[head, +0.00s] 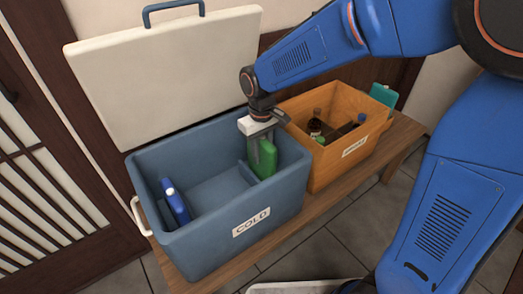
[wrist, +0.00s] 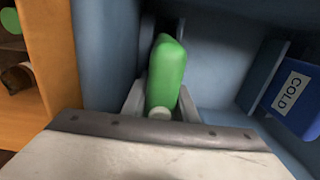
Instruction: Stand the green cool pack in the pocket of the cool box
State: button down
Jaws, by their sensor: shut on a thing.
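The blue cool box (head: 225,231) stands open with its white lid (head: 165,75) tilted back. My gripper (head: 261,144) reaches down inside the box at its right side. It is shut on the green cool pack (head: 265,160), which stands upright by the right wall. In the wrist view the green pack (wrist: 166,75) sits between the two fingers, close to the blue wall. A low divider shows beside the pack, so it is at or in the pocket there. The pack's lower end is hidden, and I cannot tell whether it touches the floor.
A blue pack (head: 175,203) stands at the left inside the box, labelled COLD in the wrist view (wrist: 291,99). An orange crate (head: 330,160) with several bottles stands close on the right, with a teal item (head: 383,95) behind it. The box's middle floor is clear.

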jog(key=shift+f, duration=0.1)
dwell(0.3)
jog(key=shift+f, duration=1.05)
